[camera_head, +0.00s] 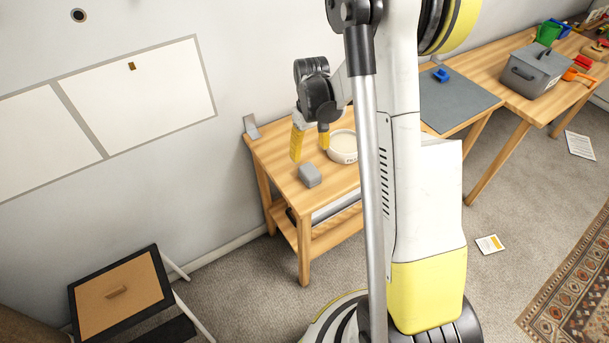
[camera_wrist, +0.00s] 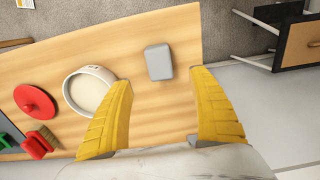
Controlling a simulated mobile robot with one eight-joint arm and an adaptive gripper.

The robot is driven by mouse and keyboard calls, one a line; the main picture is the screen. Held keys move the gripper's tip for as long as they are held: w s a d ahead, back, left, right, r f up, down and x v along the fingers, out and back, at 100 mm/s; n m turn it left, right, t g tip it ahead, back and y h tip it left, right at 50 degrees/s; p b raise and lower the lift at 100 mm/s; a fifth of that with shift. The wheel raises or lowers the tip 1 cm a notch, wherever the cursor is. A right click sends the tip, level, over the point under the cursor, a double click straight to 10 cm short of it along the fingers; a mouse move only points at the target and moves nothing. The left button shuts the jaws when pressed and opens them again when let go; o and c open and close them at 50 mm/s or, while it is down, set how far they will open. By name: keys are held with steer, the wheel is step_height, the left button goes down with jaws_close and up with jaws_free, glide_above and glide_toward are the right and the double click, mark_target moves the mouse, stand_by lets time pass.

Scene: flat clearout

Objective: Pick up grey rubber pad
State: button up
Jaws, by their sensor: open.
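The grey rubber pad (camera_head: 310,175) is a small grey block with rounded edges on the wooden table, near its front left corner. In the wrist view the pad (camera_wrist: 158,62) lies beyond my fingertips, between their lines and nearer the right finger. My gripper (camera_head: 309,146) is above the table, behind the pad in the head view. In the wrist view my gripper (camera_wrist: 160,85) shows two yellow fingers spread wide with nothing between them. The gripper is apart from the pad.
A cream round bowl (camera_head: 343,149) stands close to the pad. A red round lid (camera_wrist: 36,101) and a red brush-like thing (camera_wrist: 38,142) lie farther along the table. A grey bracket (camera_head: 251,127) stands at the table's back left corner. Bare wood surrounds the pad.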

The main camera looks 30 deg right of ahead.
mark_target(310, 170)
step_height(310, 170, down, 5)
steer(key=shift+w+f+b, duration=0.1)
steer(key=shift+w+b, duration=0.05)
steer(key=shift+b, duration=0.65)
step_height(310, 170, down, 5)
steer(key=shift+f+b, duration=0.2)
steer(key=shift+b, duration=1.05)
steer(key=shift+r, duration=0.15)
steer(key=shift+c, duration=0.6)
steer(key=c, duration=1.2)
steer(key=shift+o, duration=0.2)
